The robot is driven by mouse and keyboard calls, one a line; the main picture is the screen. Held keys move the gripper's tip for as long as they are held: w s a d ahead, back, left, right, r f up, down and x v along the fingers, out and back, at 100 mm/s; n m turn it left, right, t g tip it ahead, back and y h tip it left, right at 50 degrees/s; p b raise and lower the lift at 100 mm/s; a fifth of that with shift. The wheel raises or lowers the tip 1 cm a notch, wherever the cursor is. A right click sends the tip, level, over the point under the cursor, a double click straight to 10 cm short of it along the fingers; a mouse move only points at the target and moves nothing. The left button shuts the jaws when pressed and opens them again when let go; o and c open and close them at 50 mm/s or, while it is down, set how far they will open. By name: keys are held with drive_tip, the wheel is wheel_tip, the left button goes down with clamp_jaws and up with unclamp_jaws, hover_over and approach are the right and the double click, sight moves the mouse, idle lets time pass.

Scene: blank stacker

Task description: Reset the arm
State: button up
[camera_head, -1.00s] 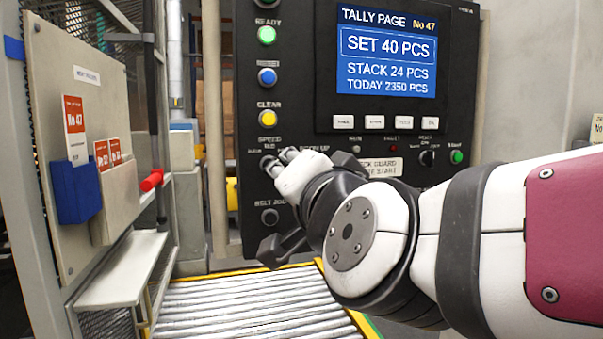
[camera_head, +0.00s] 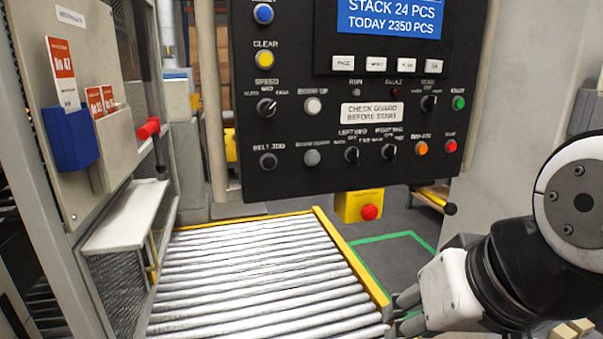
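My gripper (camera_head: 408,312) is at the lower right, beside the right edge of the roller conveyor and below the control panel. It points left, away from the panel's controls. I see no object in it. Its fingers are small and partly hidden behind the white wrist housing, so I cannot tell whether they are open or shut. My arm comes in from the right edge.
The black control panel (camera_head: 300,172) with knobs and buttons fills the upper middle. The roller conveyor (camera_head: 255,280) is bare. A yellow box with a red button (camera_head: 369,212) stands behind it. A shelf (camera_head: 125,215) and blue card holder (camera_head: 72,138) are at left.

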drive_tip(key=s+d+f+g+h, duration=0.25)
drive_tip(key=s+d+g, duration=0.35)
drive_tip(key=s, duration=0.5)
wheel_tip(320, 180, up, 15)
drive_tip(key=t+p, duration=0.4)
drive_tip(key=p, duration=1.1)
drive_tip(key=shift+d+r+y, duration=0.2)
drive_tip(key=shift+d+y, duration=0.05)
drive_tip(key=shift+y, duration=0.1)
